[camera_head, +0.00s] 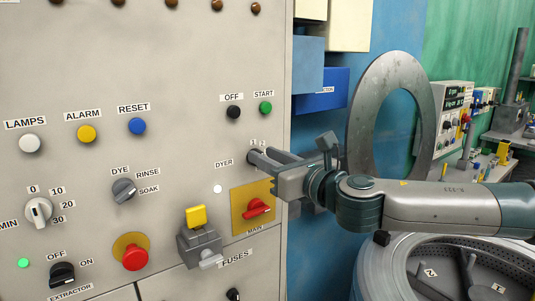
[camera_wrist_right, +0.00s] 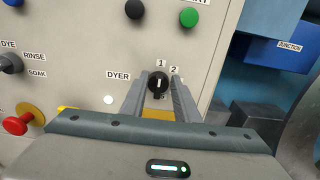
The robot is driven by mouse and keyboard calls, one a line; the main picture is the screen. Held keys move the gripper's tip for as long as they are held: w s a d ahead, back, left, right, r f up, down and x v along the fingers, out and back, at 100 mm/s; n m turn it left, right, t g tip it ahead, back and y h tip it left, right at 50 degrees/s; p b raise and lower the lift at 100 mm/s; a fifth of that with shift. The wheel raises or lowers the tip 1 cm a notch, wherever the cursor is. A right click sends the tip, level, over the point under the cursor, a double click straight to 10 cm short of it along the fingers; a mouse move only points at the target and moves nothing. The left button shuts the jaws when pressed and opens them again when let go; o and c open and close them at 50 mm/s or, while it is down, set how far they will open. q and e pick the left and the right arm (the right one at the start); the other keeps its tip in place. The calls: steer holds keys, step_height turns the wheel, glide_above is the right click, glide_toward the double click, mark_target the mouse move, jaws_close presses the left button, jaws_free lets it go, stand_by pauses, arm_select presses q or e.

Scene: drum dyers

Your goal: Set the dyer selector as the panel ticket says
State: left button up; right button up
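The dyer selector (camera_wrist_right: 158,82) is a small round black knob with a white mark, right of the DYER label (camera_wrist_right: 118,76). Its mark stands about upright, toward the 1; a 2 is to the upper right. In the head view the selector (camera_head: 251,156) is partly hidden by my right gripper (camera_head: 267,158). In the wrist view the right gripper (camera_wrist_right: 159,91) is open, one finger on each side of the knob, with small gaps seeming to show. I cannot tell whether they touch. No readable ticket shows. My left gripper is not in view.
A red main switch (camera_head: 257,208) on a yellow plate sits just below the right gripper. A padlock-like grey block with a yellow tab (camera_head: 198,233) juts out to the left. OFF (camera_head: 234,112) and START (camera_head: 265,107) buttons are above. A drum (camera_head: 385,268) stands at the lower right.

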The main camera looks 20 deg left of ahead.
jaws_close()
steer(key=shift+m, duration=0.4)
steer(key=m, duration=0.7)
steer(key=f+m, duration=0.1)
steer(key=m, duration=0.7)
steer(key=w+f+m, duration=0.1)
steer(key=m, duration=0.7)
steer(key=shift+d+f, duration=0.15)
steer(key=shift+d, duration=0.25)
stand_by(0.3)
